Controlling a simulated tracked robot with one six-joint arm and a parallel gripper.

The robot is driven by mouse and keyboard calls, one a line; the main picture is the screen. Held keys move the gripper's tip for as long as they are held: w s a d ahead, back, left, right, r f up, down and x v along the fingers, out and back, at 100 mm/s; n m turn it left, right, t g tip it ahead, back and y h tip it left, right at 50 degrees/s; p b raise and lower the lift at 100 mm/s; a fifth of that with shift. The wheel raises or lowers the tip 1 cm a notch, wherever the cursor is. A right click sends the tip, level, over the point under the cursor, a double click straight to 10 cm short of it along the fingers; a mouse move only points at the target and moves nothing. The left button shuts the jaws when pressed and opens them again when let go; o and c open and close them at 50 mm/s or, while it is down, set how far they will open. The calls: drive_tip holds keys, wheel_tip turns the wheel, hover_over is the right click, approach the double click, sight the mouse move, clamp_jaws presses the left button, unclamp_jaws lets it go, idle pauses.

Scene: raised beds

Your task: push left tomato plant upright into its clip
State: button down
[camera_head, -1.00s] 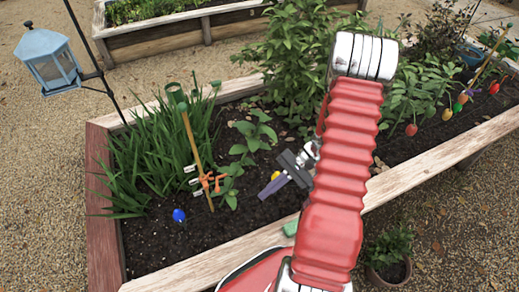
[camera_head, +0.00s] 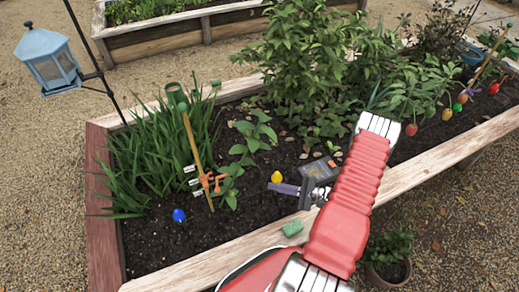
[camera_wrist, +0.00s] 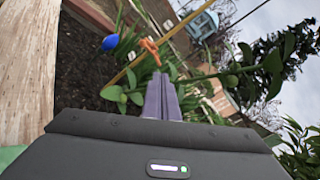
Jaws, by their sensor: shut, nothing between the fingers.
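The left tomato plant (camera_head: 248,140) leans up and to the right, away from the wooden stake (camera_head: 194,150). An orange clip (camera_head: 212,182) is on the stake; the plant's upper part is apart from it. In the wrist view, the plant's leafy stem (camera_wrist: 205,75) runs sideways beyond my fingertips, with the stake (camera_wrist: 135,68) and clip (camera_wrist: 150,47) further off. My gripper (camera_head: 274,187) has purple fingers, shut and empty, low over the soil right of the plant. The fingers (camera_wrist: 162,84) point toward the plant; I cannot tell whether they touch it.
A blue ball-shaped marker (camera_head: 179,215) and a yellow one (camera_head: 277,177) stand in the soil. Tall grassy leaves (camera_head: 150,150) crowd the left, and a large bush (camera_head: 300,60) stands behind.

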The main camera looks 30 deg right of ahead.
drive_tip(key=w+d+r+t+h, duration=0.1)
drive_tip(key=w+d+t+h, duration=0.1)
drive_tip(key=d+t, duration=0.1)
drive_tip(key=w+d+r+n+t+h, duration=0.1)
drive_tip(key=w+d+r+t, duration=0.1)
drive_tip(key=d, duration=0.4)
drive_tip(key=shift+r+t+h, duration=0.3)
drive_tip(key=shift+t+h, duration=0.1)
drive_tip(key=shift+w, duration=0.15)
drive_tip(key=s+a+r+x, duration=0.1)
drive_tip(key=a+x, duration=0.1)
drive_tip(key=x, duration=1)
drive_tip(key=shift+w+a, duration=0.2)
drive_tip(key=shift+a, duration=0.05)
drive_tip(key=shift+r, duration=0.15)
